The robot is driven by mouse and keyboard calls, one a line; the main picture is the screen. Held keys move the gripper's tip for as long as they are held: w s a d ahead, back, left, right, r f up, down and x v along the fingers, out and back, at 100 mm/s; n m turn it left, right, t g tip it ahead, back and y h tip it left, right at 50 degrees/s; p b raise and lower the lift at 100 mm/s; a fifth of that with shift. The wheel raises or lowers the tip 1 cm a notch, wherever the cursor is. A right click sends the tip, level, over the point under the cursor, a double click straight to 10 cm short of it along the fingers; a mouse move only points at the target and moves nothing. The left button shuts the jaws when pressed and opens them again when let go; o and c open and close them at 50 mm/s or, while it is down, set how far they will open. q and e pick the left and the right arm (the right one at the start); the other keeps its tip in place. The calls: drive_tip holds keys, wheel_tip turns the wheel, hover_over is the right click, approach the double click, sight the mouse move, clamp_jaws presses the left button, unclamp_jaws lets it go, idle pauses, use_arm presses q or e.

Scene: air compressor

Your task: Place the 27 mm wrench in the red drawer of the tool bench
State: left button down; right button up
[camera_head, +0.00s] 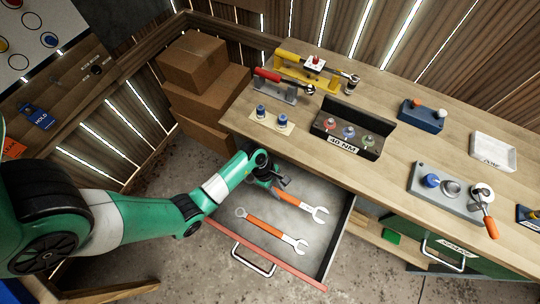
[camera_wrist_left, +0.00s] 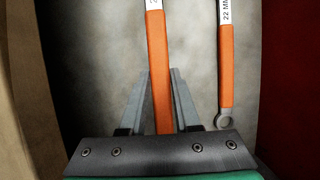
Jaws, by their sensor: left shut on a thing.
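My left gripper (camera_head: 279,186) reaches down over the open drawer with the red front edge (camera_head: 308,283). It is shut on the orange handle of a wrench (camera_head: 292,203), whose grey open end points right. In the left wrist view my gripper's fingers (camera_wrist_left: 158,100) stand on both sides of this wrench's handle (camera_wrist_left: 156,60); its white label is cut off after a "2". A second orange-handled wrench (camera_head: 265,228), labelled 22 MM in the left wrist view (camera_wrist_left: 226,65), lies beside it on the drawer floor. I cannot tell whether the held wrench touches the floor.
The wooden bench top (camera_head: 385,185) carries a torque stand marked 40 NM (camera_head: 345,145), a grey socket block (camera_head: 450,187) and a white tray (camera_head: 494,151). Cardboard boxes (camera_head: 193,62) stand left of the bench. A green drawer (camera_head: 470,262) is at the right.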

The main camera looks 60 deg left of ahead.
sight(273, 200)
use_arm(q)
drive_tip(key=s+f, duration=0.2)
drive_tip(key=shift+a+f, duration=0.35)
drive_tip(key=shift+a, duration=0.05)
drive_tip(key=shift+s+a+f+b, duration=0.1)
drive_tip(key=shift+s+f+b, duration=0.05)
drive_tip(key=shift+f+b, duration=0.3)
drive_tip(key=f, duration=0.1)
drive_tip(key=f+b, duration=0.1)
drive_tip(key=f, duration=0.1)
drive_tip(key=shift+s+f+b, duration=0.15)
drive_tip(key=shift+s+b, duration=0.1)
drive_tip(key=shift+b, duration=0.1)
drive_tip(key=shift+w, duration=0.1)
use_arm(e)
wheel_tip(273, 200, down, 3)
use_arm(q)
drive_tip(key=shift+a, duration=0.1)
use_arm(e)
drive_tip(key=shift+f, duration=0.1)
use_arm(q)
drive_tip(key=c, duration=0.6)
unclamp_jaws()
